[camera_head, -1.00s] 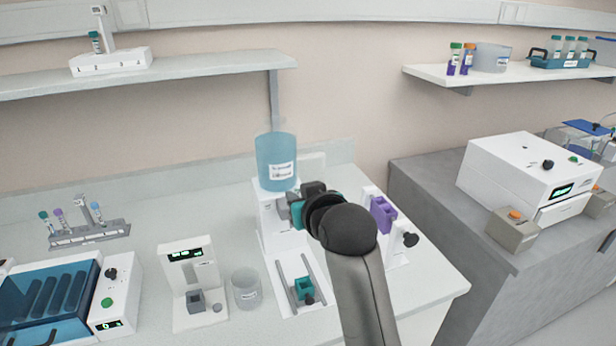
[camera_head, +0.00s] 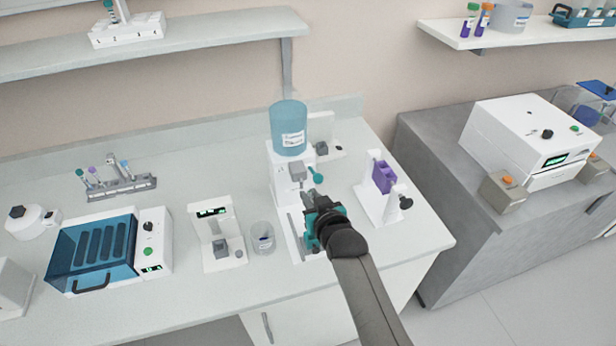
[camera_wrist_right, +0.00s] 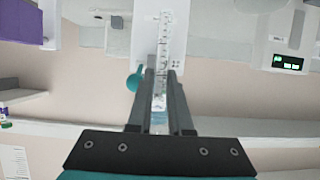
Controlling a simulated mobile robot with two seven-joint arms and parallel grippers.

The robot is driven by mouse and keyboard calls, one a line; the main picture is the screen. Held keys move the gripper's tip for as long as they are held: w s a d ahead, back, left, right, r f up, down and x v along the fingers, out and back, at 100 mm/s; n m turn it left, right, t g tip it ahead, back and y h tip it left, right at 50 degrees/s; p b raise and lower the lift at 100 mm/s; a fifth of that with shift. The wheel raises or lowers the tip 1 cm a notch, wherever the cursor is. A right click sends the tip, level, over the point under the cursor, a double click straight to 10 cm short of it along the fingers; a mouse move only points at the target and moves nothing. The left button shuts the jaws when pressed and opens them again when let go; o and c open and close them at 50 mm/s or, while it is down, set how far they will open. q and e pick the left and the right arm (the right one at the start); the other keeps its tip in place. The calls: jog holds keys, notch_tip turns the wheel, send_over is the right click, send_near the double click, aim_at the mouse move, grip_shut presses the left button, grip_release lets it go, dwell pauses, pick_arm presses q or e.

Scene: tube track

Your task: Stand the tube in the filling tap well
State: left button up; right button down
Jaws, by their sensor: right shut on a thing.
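The filling tap is a white stand with a blue tank (camera_head: 289,135) on top, a grey spout block (camera_head: 297,172) and a teal lever (camera_head: 317,177). Its base has rails (camera_head: 293,229); the teal well between them is largely hidden behind my right gripper (camera_head: 314,196). That gripper is in front of the tap, low over the base. In the wrist view it is shut on a clear graduated tube (camera_wrist_right: 163,60), which extends beyond the fingertips. I cannot tell whether the tube touches the well. My left gripper is out of view.
A clear beaker (camera_head: 263,236) and a white device with a display (camera_head: 212,212) stand left of the tap. A white stand with a purple holder (camera_head: 384,177) is close on the right. A blue-lidded machine (camera_head: 95,250) is further left.

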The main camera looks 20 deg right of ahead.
jog(key=shift+s+d+f+b, duration=0.1)
jog(key=shift+s+f+b, duration=0.15)
jog(key=shift+f+b, duration=1.05)
jog(key=shift+s+f+b, duration=0.2)
jog(key=shift+f+b, duration=0.75)
jog(key=shift+f, duration=0.6)
jog(key=shift+p, duration=0.3)
jog(key=shift+f, duration=0.3)
jog(key=shift+f, duration=0.1)
jog(key=shift+f, duration=0.4)
jog(key=shift+f+b, duration=0.3)
jog(key=shift+b, duration=0.15)
jog(key=shift+f+b, duration=0.3)
jog(key=shift+f, duration=0.15)
